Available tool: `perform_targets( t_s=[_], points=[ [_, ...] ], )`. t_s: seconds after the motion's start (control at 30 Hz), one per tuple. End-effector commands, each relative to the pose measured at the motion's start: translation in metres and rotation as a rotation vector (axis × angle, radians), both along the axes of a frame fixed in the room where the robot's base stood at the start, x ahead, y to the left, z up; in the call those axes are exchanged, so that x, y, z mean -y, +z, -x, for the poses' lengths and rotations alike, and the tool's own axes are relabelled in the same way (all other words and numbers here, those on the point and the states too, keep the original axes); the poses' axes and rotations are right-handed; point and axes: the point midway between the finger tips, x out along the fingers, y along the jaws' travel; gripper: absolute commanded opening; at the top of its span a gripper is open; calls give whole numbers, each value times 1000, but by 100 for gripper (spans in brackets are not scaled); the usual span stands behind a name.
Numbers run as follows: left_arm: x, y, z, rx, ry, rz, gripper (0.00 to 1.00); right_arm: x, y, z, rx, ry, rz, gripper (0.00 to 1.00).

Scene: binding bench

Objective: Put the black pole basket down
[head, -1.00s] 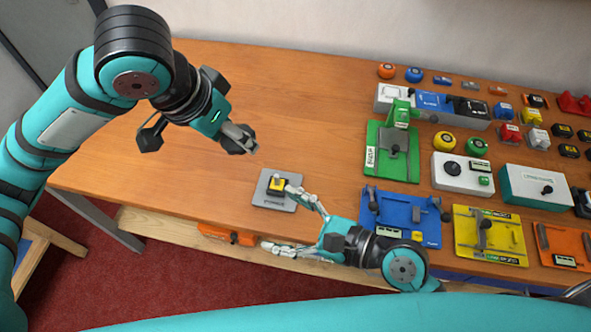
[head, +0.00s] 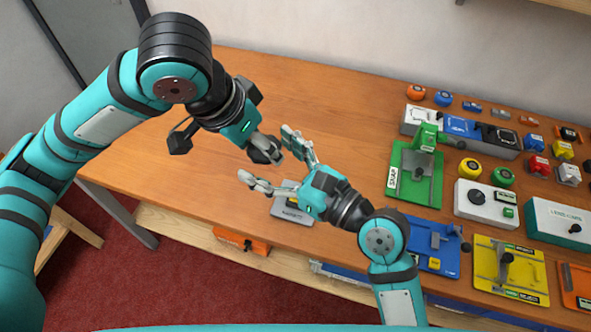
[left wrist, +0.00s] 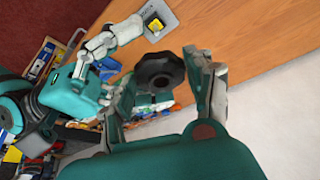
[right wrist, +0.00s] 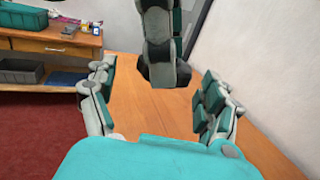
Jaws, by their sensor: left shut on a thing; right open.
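The black pole basket (left wrist: 160,70) is a dark, faceted round piece between the fingers of my left gripper (left wrist: 160,85) in the left wrist view. In the head view the basket (head: 262,152) is at the tip of my left gripper (head: 268,148), held above the table and partly hidden by the fingers. My right gripper (head: 268,160) is open, with its fingers spread on either side of the left gripper's tip. In the right wrist view the dark basket (right wrist: 168,75) appears between the open right fingers; I cannot tell whether they touch it.
A grey plate (head: 288,212) lies near the table's front edge, partly behind my right gripper; a yellow block (left wrist: 157,25) sits on it. A green stapler-like fixture (head: 408,185), a blue fixture (head: 440,252) and a yellow fixture (head: 490,275) stand at right. The wooden tabletop (head: 310,95) behind is clear.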

Motion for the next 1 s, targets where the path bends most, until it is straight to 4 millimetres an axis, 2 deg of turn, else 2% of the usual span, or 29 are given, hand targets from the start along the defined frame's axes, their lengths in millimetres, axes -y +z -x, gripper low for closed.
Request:
perform_targets(
  t_s=[0.2,0.57,1.0],
  points=[
    [0,0,0,0,0,0,30,-17,0,-13,-1,0,-2,83],
    [0,0,0,0,0,0,30,-19,-1,-16,-1,-1,1,82],
    [0,0,0,2,0,1,30,-20,0,-15,-1,1,0,25]
  ],
)
